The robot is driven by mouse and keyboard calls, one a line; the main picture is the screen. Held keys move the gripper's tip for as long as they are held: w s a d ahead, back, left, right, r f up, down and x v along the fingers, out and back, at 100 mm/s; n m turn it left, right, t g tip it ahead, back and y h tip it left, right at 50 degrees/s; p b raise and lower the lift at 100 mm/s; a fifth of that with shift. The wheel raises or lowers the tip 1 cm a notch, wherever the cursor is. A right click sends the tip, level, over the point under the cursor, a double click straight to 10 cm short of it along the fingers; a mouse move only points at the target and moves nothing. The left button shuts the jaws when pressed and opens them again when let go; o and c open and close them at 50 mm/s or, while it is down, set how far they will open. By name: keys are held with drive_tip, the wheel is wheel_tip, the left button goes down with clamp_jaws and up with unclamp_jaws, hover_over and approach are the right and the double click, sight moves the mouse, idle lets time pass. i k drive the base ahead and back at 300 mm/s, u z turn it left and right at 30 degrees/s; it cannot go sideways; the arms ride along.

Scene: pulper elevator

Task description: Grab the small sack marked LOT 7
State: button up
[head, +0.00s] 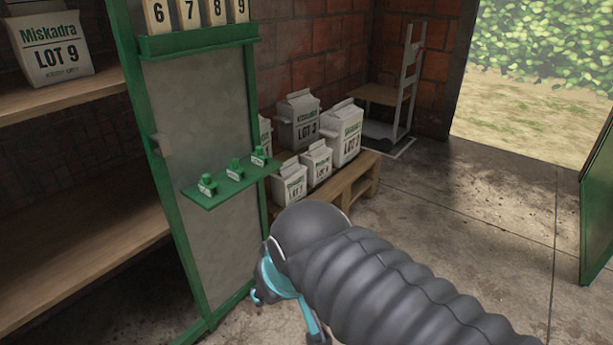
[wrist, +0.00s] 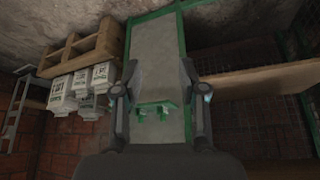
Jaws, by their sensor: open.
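In the head view, two small white sacks stand at the front of a wooden pallet (head: 357,187): a left one (head: 290,183) and a right one (head: 316,163). Their lot numbers are too small to read surely, so I cannot tell which is LOT 7. Larger sacks, a grey one (head: 299,120) and a white one (head: 345,133), stand behind and right. Another is partly hidden by the green-framed panel. My gripper (head: 288,312) is open and empty, low in front of the panel, apart from the sacks. In the upside-down wrist view its fingers (wrist: 159,66) frame the panel; sacks (wrist: 82,82) hang left.
The green-framed panel (head: 205,130) stands between my gripper and the shelves, with a small ledge (head: 225,187) jutting out. A LOT 9 sack (head: 53,47) sits on the upper left shelf (head: 85,95). A hand truck (head: 396,95) stands behind the pallet.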

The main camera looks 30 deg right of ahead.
sight(289, 183)
drive_tip(key=z, duration=0.5)
drive_tip(key=i, duration=0.85)
drive_tip(key=z, duration=0.45)
drive_tip(key=k, duration=0.4)
drive_tip(key=z, duration=1.45)
drive_tip(key=i, duration=0.85)
drive_tip(key=u, duration=0.7)
drive_tip(key=i, duration=0.8)
drive_tip(key=u, duration=0.75)
